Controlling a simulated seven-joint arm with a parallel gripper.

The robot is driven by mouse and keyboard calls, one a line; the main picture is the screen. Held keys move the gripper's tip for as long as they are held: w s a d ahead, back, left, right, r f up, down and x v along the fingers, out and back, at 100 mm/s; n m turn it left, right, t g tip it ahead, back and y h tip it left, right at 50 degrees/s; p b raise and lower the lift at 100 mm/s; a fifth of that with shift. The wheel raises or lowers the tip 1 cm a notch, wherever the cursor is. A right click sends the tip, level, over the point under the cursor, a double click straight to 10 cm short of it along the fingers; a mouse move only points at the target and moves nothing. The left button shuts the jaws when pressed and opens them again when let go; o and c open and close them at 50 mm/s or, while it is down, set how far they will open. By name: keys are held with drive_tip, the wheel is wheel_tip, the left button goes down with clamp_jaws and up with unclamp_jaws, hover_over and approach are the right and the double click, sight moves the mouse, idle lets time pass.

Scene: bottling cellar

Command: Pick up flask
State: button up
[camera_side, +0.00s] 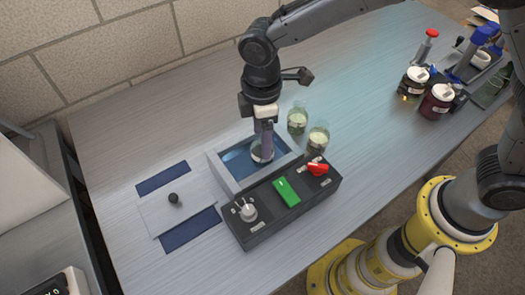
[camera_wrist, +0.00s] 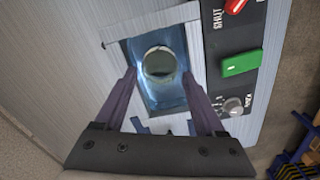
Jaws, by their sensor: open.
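A round glass flask (camera_wrist: 160,64) sits in the blue-lit recess of a grey-framed open basin (camera_wrist: 194,45). In the side view the flask (camera_side: 262,154) shows only in part below my fingers. My gripper (camera_side: 264,143) points down into the basin. In the wrist view my gripper (camera_wrist: 158,78) is open, with one purple finger on each side of the flask and visible gaps between. I cannot tell how deep the fingertips reach beside it. Two glass jars with greenish contents, one nearer the back (camera_side: 297,121) and one nearer the front (camera_side: 318,138), stand right of the basin.
A black control box (camera_side: 262,213) with a knob, green button and red switch borders the basin's front. A grey sliding plate (camera_side: 180,203) with a black knob lies to the left. The table's back middle is clear.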

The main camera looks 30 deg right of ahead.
wheel_tip(320, 180, down, 2)
drive_tip(key=shift+f, duration=0.1)
clamp_jaws()
idle(0.4)
drive_tip(key=shift+r, duration=0.25)
